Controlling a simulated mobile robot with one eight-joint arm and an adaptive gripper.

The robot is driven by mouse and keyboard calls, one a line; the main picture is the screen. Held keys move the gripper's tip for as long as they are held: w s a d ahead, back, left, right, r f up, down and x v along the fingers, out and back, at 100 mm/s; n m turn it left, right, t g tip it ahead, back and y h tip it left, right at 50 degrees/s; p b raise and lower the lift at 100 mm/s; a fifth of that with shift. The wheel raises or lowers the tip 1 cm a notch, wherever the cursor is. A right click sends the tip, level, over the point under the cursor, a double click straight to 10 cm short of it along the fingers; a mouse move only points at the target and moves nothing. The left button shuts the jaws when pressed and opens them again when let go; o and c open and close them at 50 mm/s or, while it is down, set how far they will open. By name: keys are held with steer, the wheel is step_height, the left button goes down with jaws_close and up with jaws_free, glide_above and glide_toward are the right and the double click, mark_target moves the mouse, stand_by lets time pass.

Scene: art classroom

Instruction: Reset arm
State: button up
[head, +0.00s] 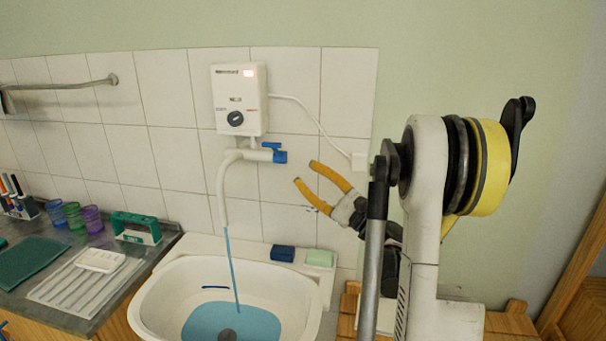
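My gripper (305,174) shows in the head view with its two yellow fingers apart and nothing between them. It points up and left, in front of the tiled wall, and appears just right of and below the blue tap handle (279,156). I cannot tell the depth gap between them. The white tap under the water heater (239,98) has a blue stream (231,268) running from its spout into the white sink (157,293). Blue water (253,326) stands in the basin. My arm fills the right part of the view and hides part of the wall.
A blue block (283,253) and a pale green block (319,258) lie on the sink's back rim. A wooden frame (578,275) stands at far right.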

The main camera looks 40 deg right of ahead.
steer(key=a+f+n+g+y, duration=0.1)
steer(key=a+f+n+g, duration=0.15)
steer(key=a, duration=0.55)
steer(key=w+a+f+n+g, duration=0.1)
steer(key=a+n+g, duration=0.3)
steer(key=a, duration=0.4)
steer(key=a+f+n+g+y, duration=0.1)
steer(key=a+n+g, duration=0.25)
steer(key=a, duration=0.45)
steer(key=s+a+f+n+g+h, duration=0.3)
steer(key=s+a+f+n+g, duration=0.1)
steer(key=s+a+f+n, duration=0.35)
steer(key=s+d+f+n+g+h, duration=0.1)
steer(key=s+n+h, duration=0.3)
steer(key=s+n, duration=0.3)
steer(key=shift+s+h, duration=0.3)
steer(key=shift+s, duration=2.1)
stand_by(1.8)
